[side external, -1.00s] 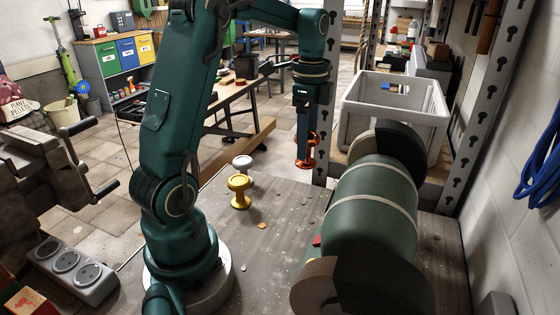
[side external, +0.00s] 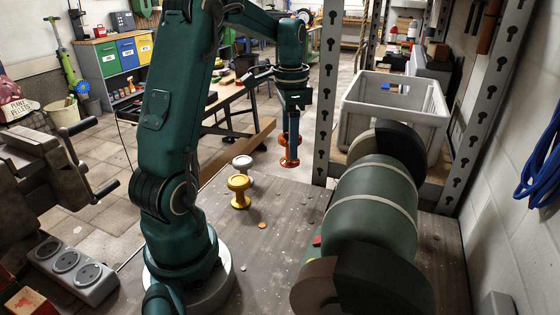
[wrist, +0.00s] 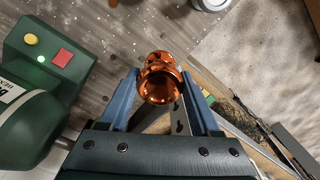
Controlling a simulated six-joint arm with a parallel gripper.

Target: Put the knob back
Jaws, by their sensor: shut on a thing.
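My gripper (side external: 290,138) is shut on a shiny copper-orange knob (side external: 289,162), which hangs upright below the fingers near the bench's far edge. In the wrist view the copper knob (wrist: 158,80) sits between the two blue fingers of my gripper (wrist: 160,88). In the side view a gold knob (side external: 239,191) stands on the bench to the left. A silver-white knob (side external: 243,163) stands just behind it. I cannot tell whether the held knob touches the bench or where its place is.
A green bench grinder (side external: 372,205) fills the right of the bench (side external: 280,225). A grey crate (side external: 393,127) stands behind it beside a perforated shelf post (side external: 328,90). A grey socket strip (side external: 70,265) lies front left.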

